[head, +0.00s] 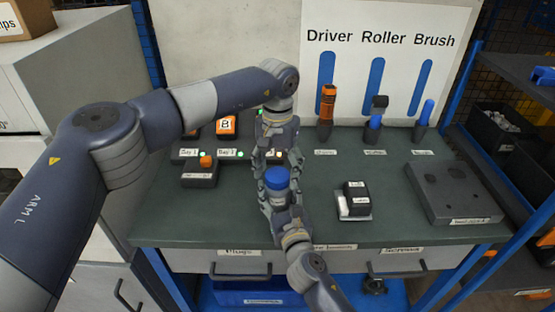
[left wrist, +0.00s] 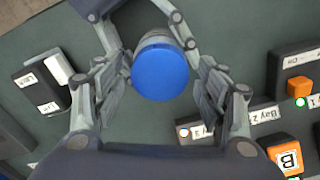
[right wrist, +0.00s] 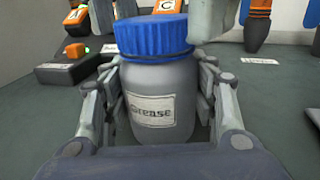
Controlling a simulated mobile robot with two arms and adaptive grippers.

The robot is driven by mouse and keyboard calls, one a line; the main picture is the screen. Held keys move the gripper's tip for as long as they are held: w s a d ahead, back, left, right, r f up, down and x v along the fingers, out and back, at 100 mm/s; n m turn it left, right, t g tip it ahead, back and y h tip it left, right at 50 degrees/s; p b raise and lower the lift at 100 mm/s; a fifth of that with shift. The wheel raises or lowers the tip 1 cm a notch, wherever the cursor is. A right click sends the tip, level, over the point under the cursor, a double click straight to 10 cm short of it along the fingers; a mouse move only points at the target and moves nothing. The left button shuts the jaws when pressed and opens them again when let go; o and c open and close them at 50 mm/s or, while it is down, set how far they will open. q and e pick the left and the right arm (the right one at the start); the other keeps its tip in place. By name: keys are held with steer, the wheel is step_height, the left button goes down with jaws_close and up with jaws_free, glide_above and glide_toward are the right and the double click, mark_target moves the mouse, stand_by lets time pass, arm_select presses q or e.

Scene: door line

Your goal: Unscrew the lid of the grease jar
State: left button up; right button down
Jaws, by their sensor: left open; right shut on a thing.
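The grease jar (right wrist: 160,112) is a grey jar with a "Grease" label and a ribbed blue lid (right wrist: 152,36). It stands upright near the middle of the bench; the lid also shows in the head view (head: 277,178). My right gripper (head: 279,200) is shut on the jar's body, one finger on each side, below the lid. My left gripper (head: 277,158) is open just above and behind the lid. In the left wrist view, the blue lid (left wrist: 160,73) lies between its spread fingers, with gaps visible on both sides. The lid sits on the jar.
Several labelled bays with orange-marked batteries (head: 226,126) stand behind left. A driver (head: 328,102), roller (head: 376,110) and brush (head: 426,114) stand in holders at the back. A black-and-white device (head: 355,198) and a grey block (head: 453,190) are to the right.

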arm_select(q)
steer(key=shift+f, duration=0.2)
steer(key=shift+c, duration=0.5)
steer(key=c, duration=1)
